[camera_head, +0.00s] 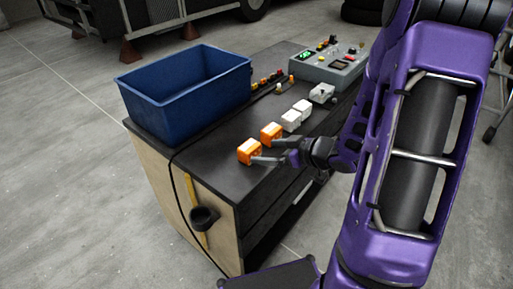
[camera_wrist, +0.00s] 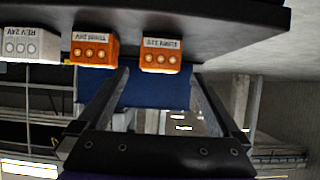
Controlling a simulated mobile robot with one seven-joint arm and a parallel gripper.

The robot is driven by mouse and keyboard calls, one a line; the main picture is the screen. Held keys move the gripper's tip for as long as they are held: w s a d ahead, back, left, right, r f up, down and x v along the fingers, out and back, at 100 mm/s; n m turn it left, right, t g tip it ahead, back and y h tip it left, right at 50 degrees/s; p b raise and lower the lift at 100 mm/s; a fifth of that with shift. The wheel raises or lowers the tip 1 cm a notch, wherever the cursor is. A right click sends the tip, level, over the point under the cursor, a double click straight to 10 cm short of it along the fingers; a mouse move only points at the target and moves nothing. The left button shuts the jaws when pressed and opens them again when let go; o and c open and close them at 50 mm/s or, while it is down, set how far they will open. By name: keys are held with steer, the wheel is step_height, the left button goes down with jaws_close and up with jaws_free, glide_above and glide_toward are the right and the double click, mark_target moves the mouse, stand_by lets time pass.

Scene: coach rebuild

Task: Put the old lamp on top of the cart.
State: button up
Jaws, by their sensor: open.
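Two orange box-shaped lamps stand on the black top of the cart (camera_head: 208,160) near its front edge. The nearer orange lamp (camera_head: 250,151) also shows in the wrist view (camera_wrist: 161,56), upside down, with a white label. The second orange lamp (camera_head: 271,133) stands just behind it and shows in the wrist view too (camera_wrist: 93,50). Which lamp is the old one, I cannot tell. My gripper (camera_head: 265,152) is open, low at the cart's edge. Its fingers point at the nearer orange lamp, which appears between the fingertips in the wrist view. I see no grip on it.
White lamps (camera_head: 291,120) and a grey piece (camera_head: 321,93) continue the row. A blue bin (camera_head: 185,95) stands on the cart's left side, a grey control box (camera_head: 328,62) at its far end. A black cup holder (camera_head: 204,218) hangs on the near side.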

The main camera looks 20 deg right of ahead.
steer(key=shift+v, duration=1.95)
